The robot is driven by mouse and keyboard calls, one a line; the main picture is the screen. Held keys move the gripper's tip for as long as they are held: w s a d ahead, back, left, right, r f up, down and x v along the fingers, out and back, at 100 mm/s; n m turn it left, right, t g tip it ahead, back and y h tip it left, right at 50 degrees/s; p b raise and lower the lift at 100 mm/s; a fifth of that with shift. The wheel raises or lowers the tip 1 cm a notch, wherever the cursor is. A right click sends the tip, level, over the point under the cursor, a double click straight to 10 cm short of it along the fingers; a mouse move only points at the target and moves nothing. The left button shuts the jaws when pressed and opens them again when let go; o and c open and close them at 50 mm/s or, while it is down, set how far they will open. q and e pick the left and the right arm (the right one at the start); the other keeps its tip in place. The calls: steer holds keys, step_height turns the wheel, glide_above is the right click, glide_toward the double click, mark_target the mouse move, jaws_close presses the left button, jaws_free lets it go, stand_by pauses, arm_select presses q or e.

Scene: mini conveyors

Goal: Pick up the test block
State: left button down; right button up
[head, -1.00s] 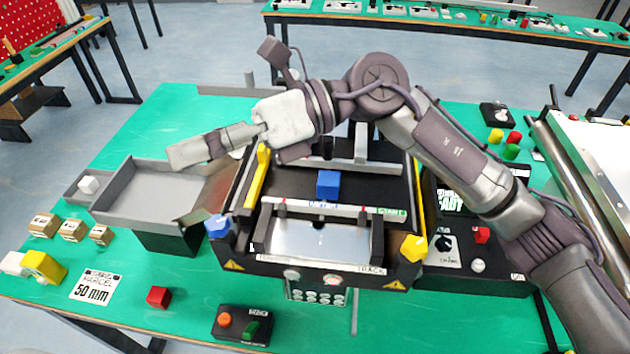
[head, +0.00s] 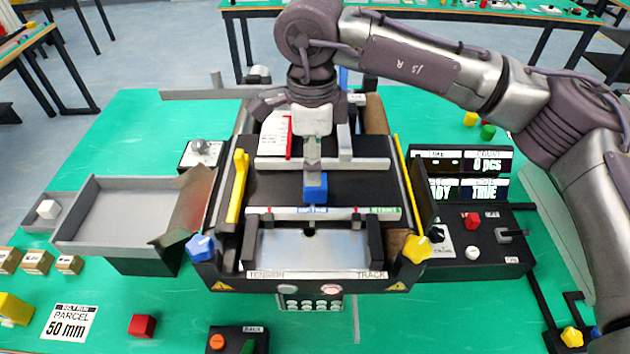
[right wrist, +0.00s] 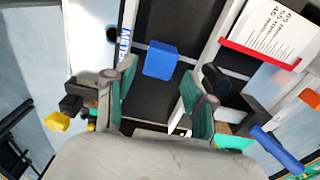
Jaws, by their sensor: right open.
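A blue block (head: 316,190), which I take for the test block, sits on the black belt of the mini conveyor (head: 265,185). My right gripper (head: 313,168) points down over the block, its fingers seen nearly edge-on and covering part of the block's far side. In the right wrist view the blue block (right wrist: 160,60) shows between and beyond the two spread fingers of the open gripper (right wrist: 158,80), with gaps on both sides. Whether the fingertips reach block height I cannot tell. My left gripper is not in view.
Grey crossbars (head: 350,163) and a yellow rail (head: 237,190) stand around the belt. A grey tray (head: 80,215) lies left, a control box with displays (head: 475,235) right. A red cube (head: 142,325) and a parcel card (head: 70,322) lie on the green table, with bare room between.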

mark_target(315, 188)
steer(key=shift+f, duration=0.35)
steer(key=f+p, duration=0.2)
steer(key=f, duration=0.2)
steer(key=shift+d+f+p, duration=0.25)
steer(key=shift+f+p, duration=0.15)
steer(key=shift+f, duration=0.35)
steer(key=c, duration=0.9)
steer(key=shift+c, duration=0.2)
steer(key=shift+w+r, duration=0.1)
steer(key=shift+r, duration=0.05)
